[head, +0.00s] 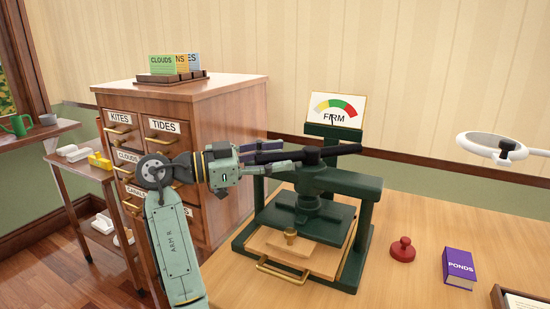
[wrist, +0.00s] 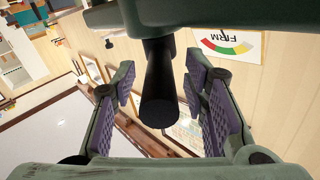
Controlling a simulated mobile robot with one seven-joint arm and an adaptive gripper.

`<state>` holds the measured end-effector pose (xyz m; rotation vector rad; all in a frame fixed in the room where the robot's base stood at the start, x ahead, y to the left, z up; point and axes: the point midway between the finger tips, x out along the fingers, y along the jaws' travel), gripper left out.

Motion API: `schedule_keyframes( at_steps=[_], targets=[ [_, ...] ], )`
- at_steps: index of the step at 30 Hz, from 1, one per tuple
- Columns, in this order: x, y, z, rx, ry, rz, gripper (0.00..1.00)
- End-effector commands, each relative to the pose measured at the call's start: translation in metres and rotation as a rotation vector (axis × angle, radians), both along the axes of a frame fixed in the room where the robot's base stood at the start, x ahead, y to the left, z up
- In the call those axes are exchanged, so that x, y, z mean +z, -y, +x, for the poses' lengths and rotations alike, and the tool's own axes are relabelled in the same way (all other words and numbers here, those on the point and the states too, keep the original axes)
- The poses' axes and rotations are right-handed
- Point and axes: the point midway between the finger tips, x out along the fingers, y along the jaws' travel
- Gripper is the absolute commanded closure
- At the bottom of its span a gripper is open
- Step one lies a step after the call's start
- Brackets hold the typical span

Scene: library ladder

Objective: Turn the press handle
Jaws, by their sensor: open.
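The green press (head: 365,200) stands on the wooden table. Its black bar handle (head: 342,149) lies roughly level across the top of the screw. My gripper (head: 280,160) is at the handle's left end, fingers pointing right along the bar. In the wrist view the handle's round black end (wrist: 158,108) sits between the two open fingers of my gripper (wrist: 162,98), with gaps on both sides.
A red stamp (head: 402,250) and a purple PONDS box (head: 458,268) are right of the press. A white ring-shaped lamp (head: 490,145) hangs at the far right. A wooden drawer cabinet (head: 225,120) stands behind my arm at left. Table space right of the press is partly clear.

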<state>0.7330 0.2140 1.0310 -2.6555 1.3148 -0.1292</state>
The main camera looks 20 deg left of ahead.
Motion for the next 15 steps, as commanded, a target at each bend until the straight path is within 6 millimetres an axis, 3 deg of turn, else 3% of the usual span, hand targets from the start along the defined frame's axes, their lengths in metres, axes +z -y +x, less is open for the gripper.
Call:
schedule_keyframes(
  at_steps=[15],
  targets=[
    [0.001,-0.076,-0.058,0.004,0.002,-0.002,0.6]
  ],
)
